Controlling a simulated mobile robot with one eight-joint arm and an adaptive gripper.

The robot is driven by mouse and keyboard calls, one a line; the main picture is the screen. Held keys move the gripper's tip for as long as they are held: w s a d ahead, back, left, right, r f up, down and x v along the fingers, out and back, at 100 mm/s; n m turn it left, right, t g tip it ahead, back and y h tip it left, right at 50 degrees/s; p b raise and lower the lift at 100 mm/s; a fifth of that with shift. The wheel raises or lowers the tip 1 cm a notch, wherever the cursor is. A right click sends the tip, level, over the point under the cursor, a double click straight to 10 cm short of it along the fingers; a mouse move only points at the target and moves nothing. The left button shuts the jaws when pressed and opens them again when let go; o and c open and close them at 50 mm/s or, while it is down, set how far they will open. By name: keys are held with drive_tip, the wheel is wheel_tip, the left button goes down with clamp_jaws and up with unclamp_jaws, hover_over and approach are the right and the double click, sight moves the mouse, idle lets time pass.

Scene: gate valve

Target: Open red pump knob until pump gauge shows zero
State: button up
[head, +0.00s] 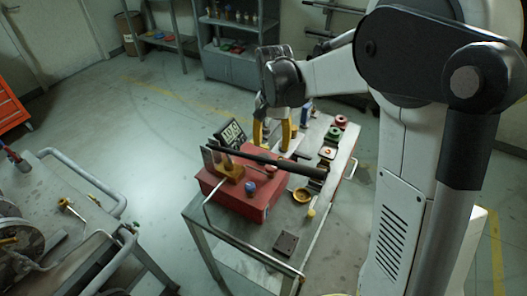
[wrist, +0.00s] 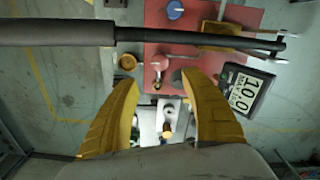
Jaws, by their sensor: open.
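The red pump (head: 232,198) sits on a metal cart, with a long black lever (head: 275,162) lying across above it. Its dark display gauge (head: 230,133) stands at the back. In the wrist view the gauge (wrist: 247,93) is tilted and seems to read 10.0. A small round reddish knob (wrist: 159,62) shows on the pump near its edge; I cannot pick it out in the head view. My gripper (head: 271,145) is open and empty behind the lever. In the wrist view its yellow fingers (wrist: 160,82) point toward the knob, apart from it.
A blue knob (head: 250,187) is on the pump top. A yellow dish (head: 302,195) and a dark block (head: 286,243) lie on the cart. Red and green round parts (head: 334,133) line its right side. The lever (wrist: 70,32) crosses the wrist view beyond my fingertips.

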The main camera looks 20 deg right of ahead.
sight(271, 169)
wheel_tip(271, 169, down, 11)
drive_tip(key=b, duration=0.3)
drive_tip(key=shift+r, duration=0.15)
drive_tip(key=c, duration=1.2)
